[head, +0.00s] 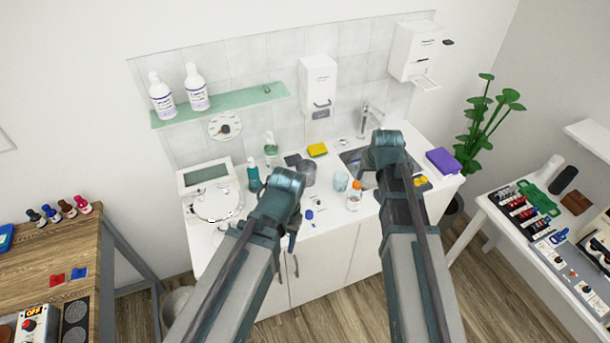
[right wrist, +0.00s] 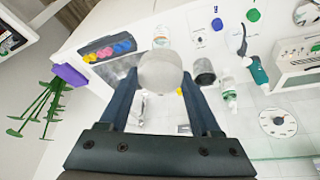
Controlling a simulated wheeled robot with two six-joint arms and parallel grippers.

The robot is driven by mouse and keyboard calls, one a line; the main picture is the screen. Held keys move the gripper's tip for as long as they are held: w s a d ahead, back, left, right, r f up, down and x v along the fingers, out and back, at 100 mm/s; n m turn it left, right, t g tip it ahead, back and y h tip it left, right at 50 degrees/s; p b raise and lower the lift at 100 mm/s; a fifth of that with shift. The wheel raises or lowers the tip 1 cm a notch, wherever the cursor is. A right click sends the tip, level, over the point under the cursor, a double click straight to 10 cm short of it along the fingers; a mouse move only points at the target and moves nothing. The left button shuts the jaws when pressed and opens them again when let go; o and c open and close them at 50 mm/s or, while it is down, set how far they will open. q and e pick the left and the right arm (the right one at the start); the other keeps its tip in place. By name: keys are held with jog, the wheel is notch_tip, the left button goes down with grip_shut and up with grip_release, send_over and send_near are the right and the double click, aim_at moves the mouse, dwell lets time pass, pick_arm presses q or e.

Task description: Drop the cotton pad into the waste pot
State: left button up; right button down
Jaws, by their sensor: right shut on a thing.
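My right gripper (right wrist: 160,78) is shut on the round, whitish cotton pad (right wrist: 159,71), which sits between its fingertips in the right wrist view. In the head view my right arm covers the gripper and pad. A grey, open-topped pot (head: 308,174), which I take for the waste pot, stands on the counter; it also shows in the right wrist view (right wrist: 204,72), right of the pad. The pad appears apart from it.
A white bottle with an orange cap (head: 353,199) and a pale blue tumbler (head: 340,181) stand near the pot. A green bottle (head: 253,178) stands left. The sink (head: 352,158) and purple box (head: 443,161) are at right. A glass shelf (head: 228,102) overhangs the back left.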

notch_tip(320, 180, down, 20)
jog(key=b, duration=2)
jog(key=shift+f, duration=0.2)
jog(key=shift+r, duration=0.1)
